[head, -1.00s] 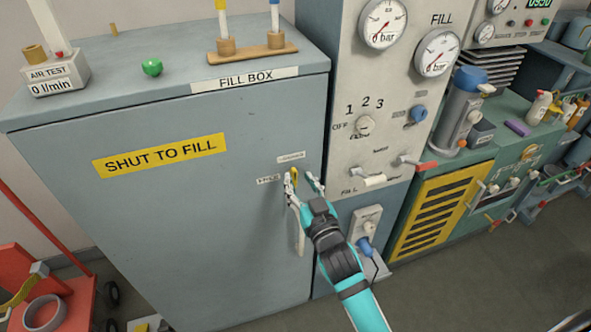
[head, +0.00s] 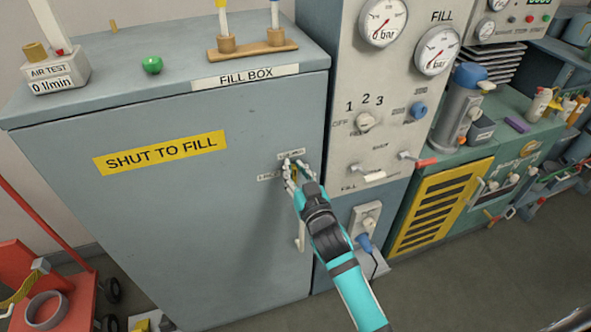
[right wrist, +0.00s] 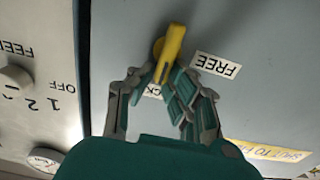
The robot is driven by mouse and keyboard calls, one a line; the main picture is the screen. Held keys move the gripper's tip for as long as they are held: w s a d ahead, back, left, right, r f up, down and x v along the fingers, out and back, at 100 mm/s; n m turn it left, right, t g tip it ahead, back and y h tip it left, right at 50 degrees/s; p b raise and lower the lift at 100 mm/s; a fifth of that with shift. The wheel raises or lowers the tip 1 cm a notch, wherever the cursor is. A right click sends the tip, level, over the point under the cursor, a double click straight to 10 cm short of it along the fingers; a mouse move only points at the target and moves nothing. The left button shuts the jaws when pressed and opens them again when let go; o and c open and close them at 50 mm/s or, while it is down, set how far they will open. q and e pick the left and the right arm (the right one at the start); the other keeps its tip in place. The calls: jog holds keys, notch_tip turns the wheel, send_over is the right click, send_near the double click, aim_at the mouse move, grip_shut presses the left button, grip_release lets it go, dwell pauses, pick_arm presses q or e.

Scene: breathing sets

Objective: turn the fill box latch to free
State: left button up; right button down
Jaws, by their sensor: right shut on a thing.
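The fill box (head: 200,240) is a grey-blue cabinet. Its small yellow latch (right wrist: 171,48) sits on the door beside two white labels. The FREE label (right wrist: 216,65) shows in the right wrist view, to the right of the latch. A second label (right wrist: 153,92), partly hidden by the fingers and ending in "CK", lies below it there; the handle points roughly toward this one. My right gripper (head: 296,168) is shut on the latch, with fingers on both sides of its handle (right wrist: 160,85). In the head view the fingers mostly hide the latch. My left gripper is out of view.
A pale door handle (head: 301,235) hangs below the latch. The grey gauge panel (head: 345,100) with knobs and levers stands close on the right. A red cart (head: 75,290) is at lower left. Floor at lower right is clear.

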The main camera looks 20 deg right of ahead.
aim_at(282, 173)
dwell(0.3)
jog(key=n, duration=0.4)
jog(key=a+f+n, duration=0.1)
jog(key=n, duration=0.4)
jog(key=a+n, duration=0.1)
jog(key=n, duration=0.3)
jog(key=shift+a+f+n, duration=0.25)
jog(key=shift+f+n, duration=0.4)
jog(key=shift+n, duration=0.75)
jog(key=shift+f+n, duration=0.2)
jog(key=shift+n, duration=0.8)
jog(key=shift+s, duration=0.1)
jog(key=c, duration=1.3)
grip_release()
jog(key=shift+c, duration=0.2)
jog(key=shift+s, duration=0.1)
